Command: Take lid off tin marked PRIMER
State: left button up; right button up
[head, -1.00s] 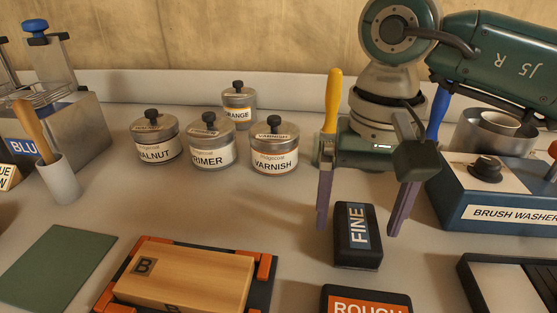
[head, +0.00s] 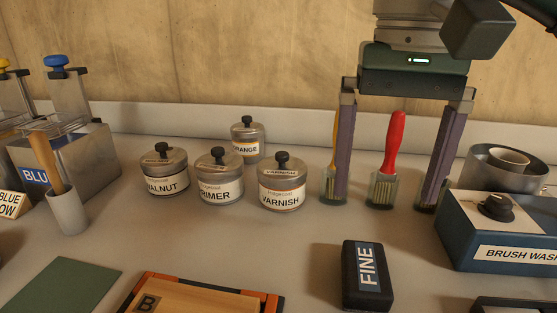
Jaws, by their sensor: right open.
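The PRIMER tin (head: 219,191) is a squat silver tin with a white label, at the middle left of the bench in the head view. Its lid (head: 218,166) is on and carries a black knob (head: 218,155). The label's left edge is turned partly out of sight. My right gripper (head: 386,200) is open and empty, to the right of the tin and well apart from it. Its fingers point down in front of the brushes at the back of the bench. My left gripper is not in view.
A red-handled brush (head: 391,145) stands between my right fingers. A FINE block (head: 367,276) lies in front; bare bench lies before the tins.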

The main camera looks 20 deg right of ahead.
aim_at(219, 165)
jog(key=i+j, duration=0.35)
jog(key=j, duration=0.3)
jog(key=i+j, duration=0.2)
jog(key=j, duration=0.1)
